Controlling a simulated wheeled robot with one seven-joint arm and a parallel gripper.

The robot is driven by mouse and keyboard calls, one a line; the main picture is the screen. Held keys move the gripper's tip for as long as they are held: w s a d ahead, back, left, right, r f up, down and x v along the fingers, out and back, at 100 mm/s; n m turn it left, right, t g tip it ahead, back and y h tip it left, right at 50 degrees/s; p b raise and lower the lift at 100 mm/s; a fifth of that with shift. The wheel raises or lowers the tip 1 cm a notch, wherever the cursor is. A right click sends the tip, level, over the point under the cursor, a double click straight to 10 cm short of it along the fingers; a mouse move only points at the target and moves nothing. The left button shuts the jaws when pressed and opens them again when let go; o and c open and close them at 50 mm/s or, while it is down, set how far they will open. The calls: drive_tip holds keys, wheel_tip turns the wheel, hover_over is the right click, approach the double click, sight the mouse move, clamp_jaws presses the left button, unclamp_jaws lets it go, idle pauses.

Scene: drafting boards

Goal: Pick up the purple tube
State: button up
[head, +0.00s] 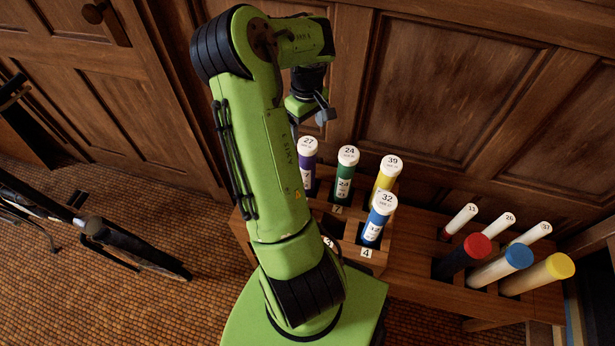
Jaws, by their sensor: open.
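The purple tube (307,173) stands upright in the wooden rack (377,270), with a white cap marked 27 and a white label on its side. My green arm hides part of the rack to its left and in front. My gripper (320,110) is above and slightly right of the purple tube's cap, apart from it. It is open and holds nothing that I can see. Its fingers are small and partly hidden by the wrist.
A green tube (344,190) marked 24, a yellow tube (385,178) marked 39 and a blue tube (373,232) marked 32 stand close by. Wood panelling (450,110) rises behind.

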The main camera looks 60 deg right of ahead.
wheel_tip(320, 180, down, 11)
drive_tip(key=b, duration=0.3)
drive_tip(key=shift+d+f, duration=0.1)
drive_tip(key=c, duration=1.6)
drive_tip(key=shift+c, duration=0.2)
drive_tip(key=shift+r, duration=0.25)
